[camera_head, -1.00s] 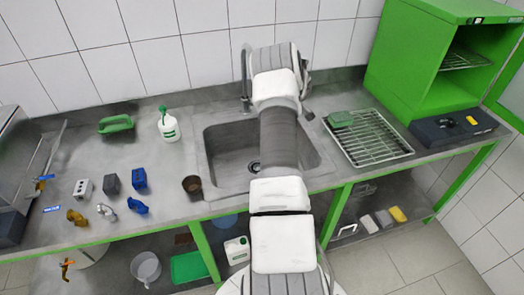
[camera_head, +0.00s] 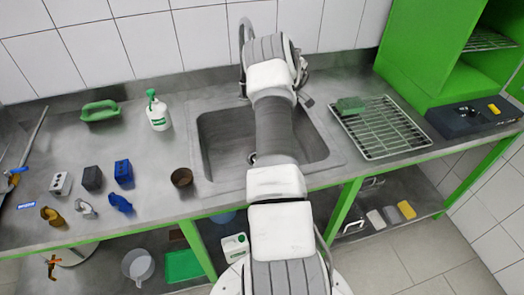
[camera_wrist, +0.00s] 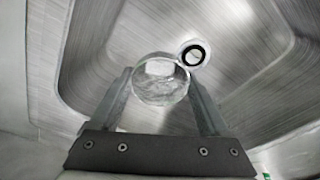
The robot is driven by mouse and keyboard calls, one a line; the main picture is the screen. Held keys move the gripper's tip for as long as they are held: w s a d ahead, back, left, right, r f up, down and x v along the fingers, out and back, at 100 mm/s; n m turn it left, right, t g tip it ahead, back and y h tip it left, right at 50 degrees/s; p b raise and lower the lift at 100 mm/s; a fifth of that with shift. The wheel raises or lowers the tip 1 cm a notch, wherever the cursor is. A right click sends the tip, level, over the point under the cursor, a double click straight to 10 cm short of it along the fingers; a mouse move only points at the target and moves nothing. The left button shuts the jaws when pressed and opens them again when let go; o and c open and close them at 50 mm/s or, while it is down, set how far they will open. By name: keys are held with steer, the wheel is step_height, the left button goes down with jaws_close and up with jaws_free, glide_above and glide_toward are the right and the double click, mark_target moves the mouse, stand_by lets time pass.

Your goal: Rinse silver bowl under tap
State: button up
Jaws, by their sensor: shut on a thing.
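In the wrist view, my gripper (camera_wrist: 160,84) points into the sink, with a finger on each side of the round silver bowl (camera_wrist: 160,88). The gripper is shut on the bowl. The bowl looks shiny and pale inside; I cannot tell whether water is in it. The sink (camera_head: 222,145) is a grey metal basin in the counter; its drain (camera_wrist: 194,55) shows just beyond the bowl. The tap (camera_head: 243,42) rises behind the sink, partly hidden by my arm. In the head view, my arm hides the gripper and bowl. No running water can be made out.
A brown cup (camera_head: 181,177) stands at the sink's left edge. A white and green bottle (camera_head: 158,113) stands back left. Several small parts lie far left.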

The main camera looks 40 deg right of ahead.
steer(key=shift+f+b, duration=0.65)
steer(key=shift+f, duration=0.35)
steer(key=shift+a+r+h+p, duration=0.25)
steer(key=shift+a+h+p, duration=0.15)
steer(key=s+a+r+t+h+b, duration=0.1)
steer(key=a+r+h+b, duration=0.1)
steer(key=a+h+b, duration=0.5)
steer(key=h+b, duration=0.2)
steer(key=shift+a+n+b, duration=0.2)
steer(key=shift+n+b, duration=0.1)
steer(key=shift+b, duration=0.1)
steer(key=shift+r+h+b, duration=0.1)
steer(key=shift+h+b, duration=0.4)
steer(key=shift+b, duration=0.1)
steer(key=shift+a+t+b, duration=0.1)
steer(key=shift+t+b, duration=0.2)
steer(key=shift+b, duration=0.5)
